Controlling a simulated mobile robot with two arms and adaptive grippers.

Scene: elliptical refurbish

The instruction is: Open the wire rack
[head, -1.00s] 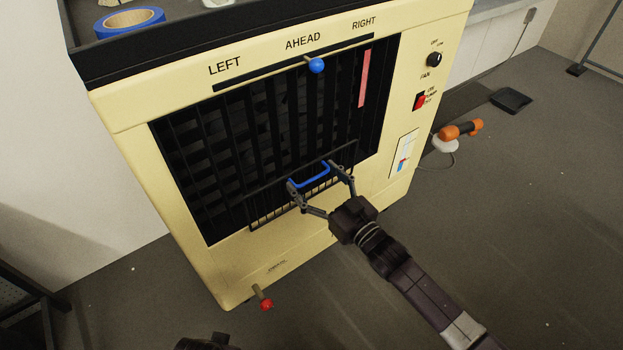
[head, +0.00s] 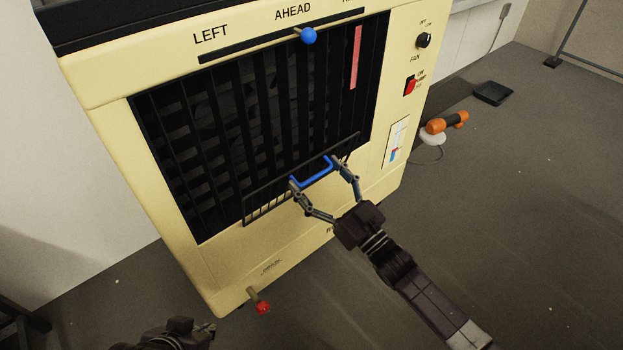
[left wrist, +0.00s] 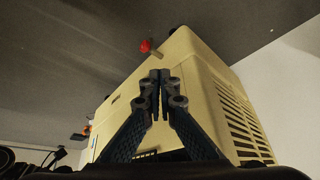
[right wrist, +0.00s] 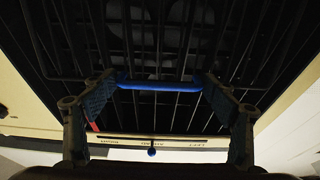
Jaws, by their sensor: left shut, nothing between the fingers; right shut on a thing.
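The wire rack (head: 268,209) is a dark wire frame with a blue handle (head: 319,178), low on the front of a cream cabinet (head: 215,265). My right gripper (head: 314,172) is shut on the handle, with one finger at each end of it. In the right wrist view the handle (right wrist: 160,86) spans between the two fingertips, with the rack's dark wires (right wrist: 150,45) behind. My left gripper (head: 208,333) is shut and empty at the bottom of the head view, below the cabinet. In the left wrist view its fingertips (left wrist: 159,78) meet in front of the cabinet.
A red-tipped knob (head: 260,306) sticks out near the cabinet's base. A blue ball lever (head: 308,36) sits above the grille. A switch (head: 410,86) and dial (head: 424,40) are at the right.

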